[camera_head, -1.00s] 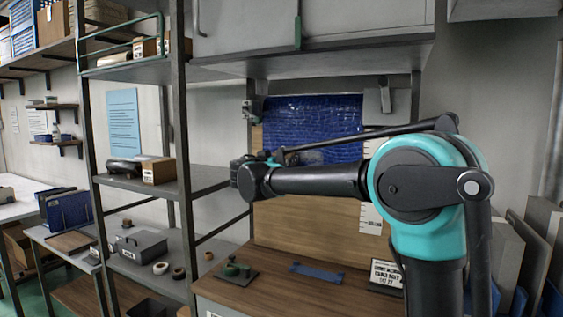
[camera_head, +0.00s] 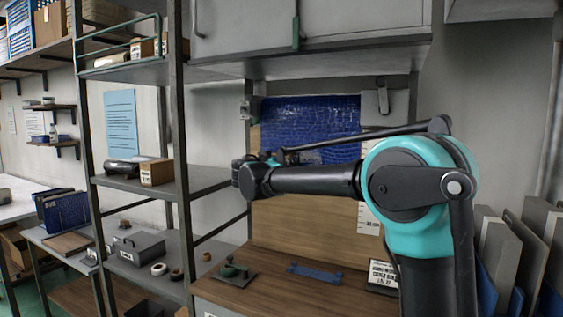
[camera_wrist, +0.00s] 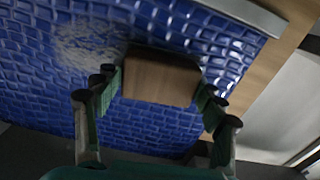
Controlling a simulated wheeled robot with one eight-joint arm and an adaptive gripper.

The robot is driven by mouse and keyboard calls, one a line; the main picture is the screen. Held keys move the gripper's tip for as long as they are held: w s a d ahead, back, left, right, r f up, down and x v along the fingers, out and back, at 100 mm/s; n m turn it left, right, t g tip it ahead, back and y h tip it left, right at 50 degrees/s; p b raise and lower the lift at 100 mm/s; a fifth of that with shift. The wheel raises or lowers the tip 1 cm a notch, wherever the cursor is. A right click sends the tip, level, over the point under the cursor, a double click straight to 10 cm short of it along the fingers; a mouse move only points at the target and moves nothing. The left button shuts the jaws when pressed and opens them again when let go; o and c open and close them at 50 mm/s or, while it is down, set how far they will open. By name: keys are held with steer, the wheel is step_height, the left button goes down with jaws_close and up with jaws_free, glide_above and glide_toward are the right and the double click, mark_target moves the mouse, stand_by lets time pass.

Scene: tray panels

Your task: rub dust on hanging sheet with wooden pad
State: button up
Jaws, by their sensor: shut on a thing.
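A blue textured sheet (camera_head: 318,124) hangs in front of a wooden board below the grey cabinet. In the wrist view the sheet (camera_wrist: 50,100) fills most of the picture, with a pale dusty patch (camera_wrist: 90,42) at its upper left. My gripper (camera_wrist: 160,92) is shut on a brown wooden pad (camera_wrist: 160,78). The pad is in front of the sheet, just right of and below the patch; I cannot tell whether it touches. In the head view my arm covers the lower part of the sheet, and the pad cannot be made out.
A metal shelf rack (camera_head: 180,150) stands close on the left. Grey panels (camera_head: 530,245) lean at the right.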

steer(key=shift+d, duration=0.1)
steer(key=shift+s+d, duration=0.35)
steer(key=shift+d, duration=0.45)
steer(key=shift+s+d, duration=0.35)
steer(key=shift+d, duration=0.4)
steer(key=s+d, duration=0.3)
steer(key=d, duration=0.6)
steer(key=shift+d, duration=0.3)
steer(key=shift+s+a, duration=0.1)
